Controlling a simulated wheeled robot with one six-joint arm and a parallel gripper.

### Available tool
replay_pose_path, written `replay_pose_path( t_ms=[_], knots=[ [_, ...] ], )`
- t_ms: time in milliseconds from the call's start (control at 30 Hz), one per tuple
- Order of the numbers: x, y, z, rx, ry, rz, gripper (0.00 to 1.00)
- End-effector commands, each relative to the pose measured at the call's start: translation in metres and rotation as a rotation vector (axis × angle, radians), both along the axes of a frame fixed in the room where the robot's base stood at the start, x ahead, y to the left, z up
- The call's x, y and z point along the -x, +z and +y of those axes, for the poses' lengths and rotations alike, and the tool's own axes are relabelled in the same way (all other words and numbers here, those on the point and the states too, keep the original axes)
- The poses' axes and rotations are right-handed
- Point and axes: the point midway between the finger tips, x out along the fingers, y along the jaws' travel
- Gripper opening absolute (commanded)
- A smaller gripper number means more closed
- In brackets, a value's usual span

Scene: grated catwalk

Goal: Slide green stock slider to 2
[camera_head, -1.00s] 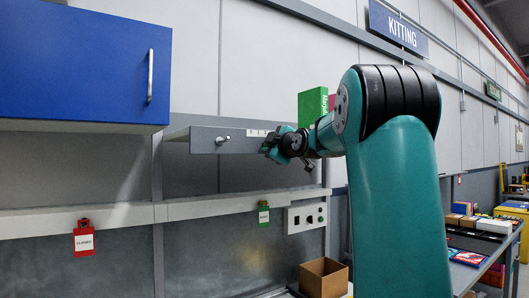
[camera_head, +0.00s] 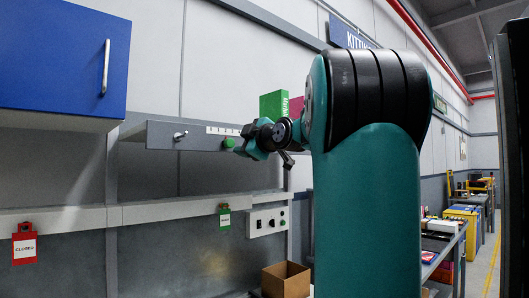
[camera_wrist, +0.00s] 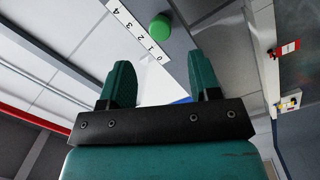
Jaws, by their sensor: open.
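The green slider knob (camera_head: 229,143) sits on the front of the grey shelf beam (camera_head: 175,135), under a white number strip (camera_head: 216,131). In the wrist view the round green knob (camera_wrist: 160,28) stands beside the strip (camera_wrist: 138,34), which reads 4, 3, 2, 1, 0 from upper left to lower right. The knob appears alongside the lower numbers, but its exact mark cannot be told. My gripper (camera_head: 246,143) is open and empty, just right of the knob. In the wrist view the knob lies beyond and between the open fingertips (camera_wrist: 160,60), apart from them.
A green box (camera_head: 274,104) stands on the shelf behind my gripper. A blue cabinet (camera_head: 62,55) hangs at left. A cardboard box (camera_head: 286,281) and a control panel (camera_head: 267,221) are below.

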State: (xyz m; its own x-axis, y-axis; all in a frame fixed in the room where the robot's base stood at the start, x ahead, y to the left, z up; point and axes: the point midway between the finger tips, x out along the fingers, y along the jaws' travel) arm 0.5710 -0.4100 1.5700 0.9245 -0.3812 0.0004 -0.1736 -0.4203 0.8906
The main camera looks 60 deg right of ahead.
Motion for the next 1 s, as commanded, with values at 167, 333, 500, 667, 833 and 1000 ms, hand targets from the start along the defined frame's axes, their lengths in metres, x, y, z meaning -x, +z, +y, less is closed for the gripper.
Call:
replay_pose_path(
  t_ms=[167, 333, 500, 667, 833, 1000],
  knots=[
    [0.045, -0.005, 0.016, 0.004, -0.009, -0.001, 0.57],
    [0.071, -0.003, 0.027, 0.002, -0.007, 0.001, 0.57],
    [0.083, -0.001, 0.033, 0.001, -0.002, 0.0, 0.57],
    [0.086, 0.0, 0.035, -0.001, 0.0, 0.001, 0.57],
    [0.086, 0.0, 0.035, -0.001, 0.001, 0.002, 0.57],
    [0.086, 0.0, 0.035, 0.0, 0.0, 0.001, 0.57]
  ],
)
